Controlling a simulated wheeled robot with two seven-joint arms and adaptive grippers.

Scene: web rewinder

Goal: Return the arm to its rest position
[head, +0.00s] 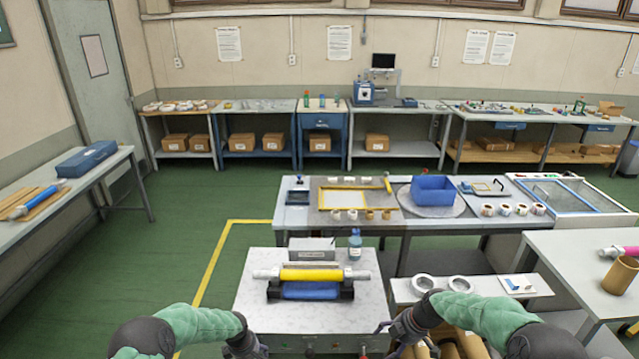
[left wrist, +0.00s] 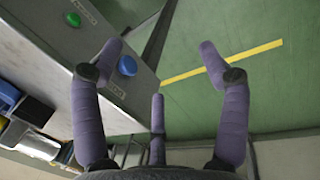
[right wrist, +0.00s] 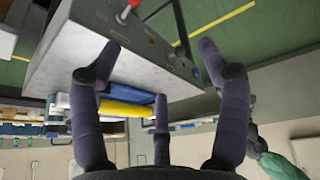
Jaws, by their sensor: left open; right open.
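The rewinder (head: 250,290) stands in front of me on a light bench top. Its yellow roll (head: 312,275) sits on a metal shaft above a blue roll (head: 312,291). My left gripper (head: 247,346) is low at the bench's front left, open and empty; in the left wrist view (left wrist: 160,48) its fingers are spread near a panel with a green button (left wrist: 73,19) and a blue button (left wrist: 127,65). My right gripper (head: 392,330) is at the bench's front right corner, open and empty. In the right wrist view its spread fingers (right wrist: 160,47) show the machine's front with a red knob (right wrist: 127,12).
A grey box (head: 311,249) and a spray bottle (head: 355,246) stand behind the rolls. To the right, a low shelf (head: 400,288) holds white rolls (head: 422,285). A table with a blue bin (head: 434,190) stands behind. Green floor (head: 180,260) is free at the left.

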